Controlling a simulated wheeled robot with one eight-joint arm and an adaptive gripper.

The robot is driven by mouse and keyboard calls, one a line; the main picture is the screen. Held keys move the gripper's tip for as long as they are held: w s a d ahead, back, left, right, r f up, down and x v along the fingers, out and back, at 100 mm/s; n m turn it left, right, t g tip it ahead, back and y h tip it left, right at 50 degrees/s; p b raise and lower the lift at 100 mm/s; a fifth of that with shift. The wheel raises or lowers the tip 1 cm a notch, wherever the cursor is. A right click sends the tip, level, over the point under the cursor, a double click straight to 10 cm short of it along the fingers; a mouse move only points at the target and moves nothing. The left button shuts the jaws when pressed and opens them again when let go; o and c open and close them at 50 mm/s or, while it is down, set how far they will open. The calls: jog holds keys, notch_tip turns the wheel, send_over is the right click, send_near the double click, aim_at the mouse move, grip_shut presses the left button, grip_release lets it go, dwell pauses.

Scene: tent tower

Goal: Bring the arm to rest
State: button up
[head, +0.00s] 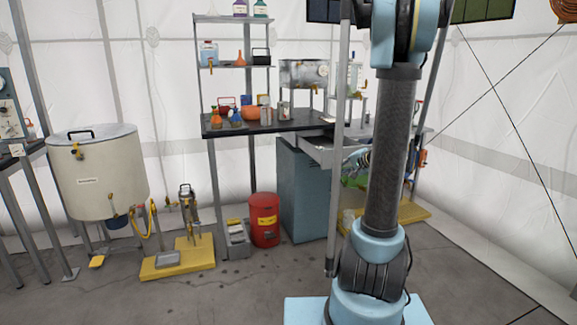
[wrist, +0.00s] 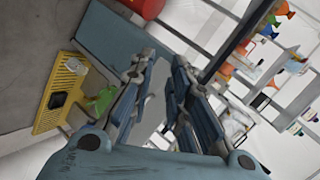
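My gripper (wrist: 164,62) is in the wrist view with its two fingers apart and a clear gap between them. Nothing is held in the gap. In the head view my arm (head: 391,150) stands upright at the right of centre.
A workbench (head: 262,127) with shelves of bottles stands behind, with a blue-grey cabinet (head: 306,190) below. A red bin (head: 264,220), yellow platform (head: 178,262) and large tank (head: 98,175) stand left. The front-left floor (head: 215,300) is clear.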

jog(key=s+a+f+n+g+h, duration=0.2)
jog(key=s+a+n+g, duration=0.15)
jog(key=s, duration=0.95)
jog(key=s+a+f+n+g+h, duration=0.1)
jog(key=s+a+f+n+g, duration=0.2)
jog(key=s, duration=1)
jog(key=s+d+f+n+g+h, duration=0.1)
jog(key=s+d+f+n+h, duration=0.1)
jog(key=s, duration=0.7)
jog(key=shift+s+d+f+n+h, duration=0.15)
jog(key=shift+s+d+n+h, duration=0.25)
jog(key=shift+d, duration=0.15)
jog(key=shift+w+g, duration=0.1)
jog(key=shift+g, duration=0.15)
jog(key=shift+w+f, duration=0.2)
jog(key=shift+w, duration=0.25)
